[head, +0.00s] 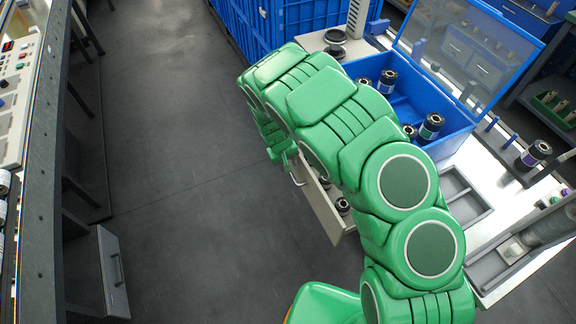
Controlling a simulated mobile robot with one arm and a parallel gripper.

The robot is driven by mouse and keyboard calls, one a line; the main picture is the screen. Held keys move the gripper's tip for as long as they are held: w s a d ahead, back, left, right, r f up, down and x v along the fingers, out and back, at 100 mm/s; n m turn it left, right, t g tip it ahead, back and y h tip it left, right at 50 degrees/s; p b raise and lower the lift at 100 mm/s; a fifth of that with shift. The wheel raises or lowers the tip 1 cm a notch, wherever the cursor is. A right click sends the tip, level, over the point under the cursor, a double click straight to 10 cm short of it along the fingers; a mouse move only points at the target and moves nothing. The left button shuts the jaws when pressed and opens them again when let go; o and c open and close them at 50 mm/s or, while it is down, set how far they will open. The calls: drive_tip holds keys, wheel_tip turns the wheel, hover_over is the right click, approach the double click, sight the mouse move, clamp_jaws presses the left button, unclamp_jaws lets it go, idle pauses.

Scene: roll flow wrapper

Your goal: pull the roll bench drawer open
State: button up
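The roll bench (505,200) stands at the right with a pale top. Its grey drawer (326,212) sticks out from the bench on the left side, and dark rolls (343,206) show inside it, so it stands at least partly open. The drawer's thin handle (297,176) shows at its far left end. My gripper (287,158) is at the end of my green arm, close to the handle. I cannot tell whether it touches the handle, or whether its fingers are open or shut. My arm hides much of the drawer and the bench's near side.
An open blue bin (455,145) with several rolls sits on the bench, and a single roll (534,154) stands right of it. Blue crates (275,30) stand behind. At left is a dark bench with a grey handled front (112,270). The floor between is clear.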

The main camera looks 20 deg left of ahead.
drive_tip(key=shift+s+a+r, duration=0.15)
drive_tip(key=shift+a+r, duration=0.05)
drive_tip(key=shift+r, duration=1)
drive_tip(key=shift+s+a+r, duration=0.15)
drive_tip(key=shift+r, duration=1)
drive_tip(key=w+d+r+m, duration=0.2)
drive_tip(key=d+r+m, duration=0.2)
drive_tip(key=d+r, duration=0.9)
drive_tip(key=s+d+r+m+g, duration=0.1)
drive_tip(key=s+d+r, duration=0.15)
drive_tip(key=d, duration=0.25)
drive_tip(key=s+d+r+m+g+h, duration=0.1)
drive_tip(key=s+d+r+m, duration=0.1)
drive_tip(key=d+r, duration=0.25)
drive_tip(key=s+d+r+m+g, duration=0.1)
drive_tip(key=s+d+r, duration=0.15)
drive_tip(key=d, duration=0.25)
drive_tip(key=s+d+r+y, duration=0.1)
drive_tip(key=s+d+r, duration=0.2)
drive_tip(key=s, duration=0.6)
drive_tip(key=s+d+r, duration=0.3)
drive_tip(key=s+r, duration=0.4)
drive_tip(key=s, duration=0.2)
drive_tip(key=s+d+r+y, duration=0.1)
drive_tip(key=s+d+r, duration=0.3)
drive_tip(key=s, duration=0.5)
drive_tip(key=shift+s+r+m+y, duration=0.3)
drive_tip(key=shift+s+r+m, duration=0.1)
drive_tip(key=shift+r, duration=0.45)
